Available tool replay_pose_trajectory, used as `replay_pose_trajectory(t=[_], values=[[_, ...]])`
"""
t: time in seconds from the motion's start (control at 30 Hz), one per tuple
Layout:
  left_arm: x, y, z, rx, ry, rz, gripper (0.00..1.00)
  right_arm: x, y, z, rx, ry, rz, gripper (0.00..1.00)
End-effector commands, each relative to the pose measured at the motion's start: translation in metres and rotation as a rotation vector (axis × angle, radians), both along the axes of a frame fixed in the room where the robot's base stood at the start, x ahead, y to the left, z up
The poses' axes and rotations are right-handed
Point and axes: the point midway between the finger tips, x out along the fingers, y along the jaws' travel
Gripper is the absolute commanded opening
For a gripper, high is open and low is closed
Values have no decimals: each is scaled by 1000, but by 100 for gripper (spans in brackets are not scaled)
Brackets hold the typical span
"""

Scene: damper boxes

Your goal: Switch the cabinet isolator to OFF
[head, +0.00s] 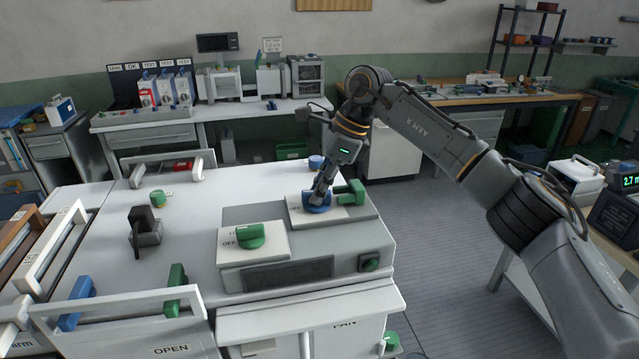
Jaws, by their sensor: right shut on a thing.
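A white cabinet (110,255) fills the front left, with a raised grey control box (230,214) on its top. A blue rotary knob (317,208) sits on a white plate (338,216) on this box. My right gripper (318,196) points down and is shut on the blue knob, hiding part of it and part of the plate's lettering. A green rotary knob (250,236) sits on a nearer white plate (270,255) marked OFF. I cannot tell which knob is the isolator. My left gripper is not in view.
A green handle (352,192) stands just right of the blue knob. A dark upright fitting (145,228) and a small green part (158,198) are on the cabinet's left. A white handle frame marked OPEN (170,349) is at the front. Open floor (430,250) lies to the right.

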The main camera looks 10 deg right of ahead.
Motion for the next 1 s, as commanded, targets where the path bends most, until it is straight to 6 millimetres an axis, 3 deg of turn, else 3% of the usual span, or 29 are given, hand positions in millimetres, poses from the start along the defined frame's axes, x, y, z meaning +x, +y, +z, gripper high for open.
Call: replay_pose_trajectory(t=[0.4,0.97,1.0], values=[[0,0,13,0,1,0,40,2,-1,1,-1,-2,190,0],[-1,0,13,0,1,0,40,2,0,1,-1,-4,220,0],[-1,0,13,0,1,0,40,2,0,1,-1,-4,220,23]])
